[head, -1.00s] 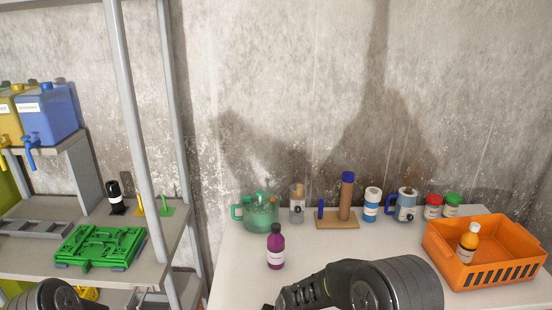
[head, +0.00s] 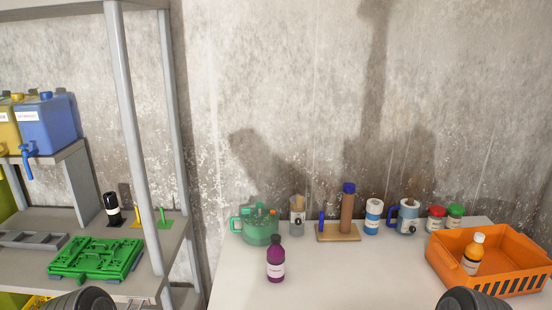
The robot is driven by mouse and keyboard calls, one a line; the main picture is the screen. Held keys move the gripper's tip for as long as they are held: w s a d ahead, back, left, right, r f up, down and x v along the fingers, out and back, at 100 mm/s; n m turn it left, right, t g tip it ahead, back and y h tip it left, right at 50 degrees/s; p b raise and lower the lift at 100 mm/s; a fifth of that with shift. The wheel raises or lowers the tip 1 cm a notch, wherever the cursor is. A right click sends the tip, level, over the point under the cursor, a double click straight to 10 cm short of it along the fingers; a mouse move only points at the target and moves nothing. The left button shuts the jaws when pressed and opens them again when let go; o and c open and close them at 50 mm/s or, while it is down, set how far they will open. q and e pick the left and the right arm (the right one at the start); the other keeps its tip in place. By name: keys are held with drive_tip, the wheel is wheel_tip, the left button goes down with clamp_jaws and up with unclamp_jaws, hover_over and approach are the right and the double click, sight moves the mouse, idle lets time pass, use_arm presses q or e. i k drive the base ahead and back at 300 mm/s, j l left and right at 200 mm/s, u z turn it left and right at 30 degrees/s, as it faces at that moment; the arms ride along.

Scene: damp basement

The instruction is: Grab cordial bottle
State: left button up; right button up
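An orange bottle (head: 473,254) with a white label and a light cap stands inside the orange crate (head: 505,264) at the right. I cannot read which label says cordial. Dark rounded parts of my arms show at the bottom edge, left and right. Neither gripper is in view, and nothing touches the purple bottle.
Behind the purple bottle stand a green translucent jug (head: 260,227), a jar (head: 297,216), a wooden stand with a brown roll (head: 347,212), a blue-white canister (head: 373,217), a mug (head: 407,216) and red and green lidded jars. Shelf posts (head: 140,140) rise at the left. The front table is clear.

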sight(275, 254)
drive_tip(key=i+j, duration=0.15)
drive_tip(key=j, duration=0.25)
drive_tip(key=i+j, duration=0.15)
drive_tip(key=j, duration=0.25)
drive_tip(key=i+j, duration=0.15)
drive_tip(key=j, duration=0.2)
drive_tip(key=i+j, duration=0.2)
drive_tip(key=j, duration=0.2)
drive_tip(key=j+z, duration=0.15)
drive_tip(key=z, duration=1.55)
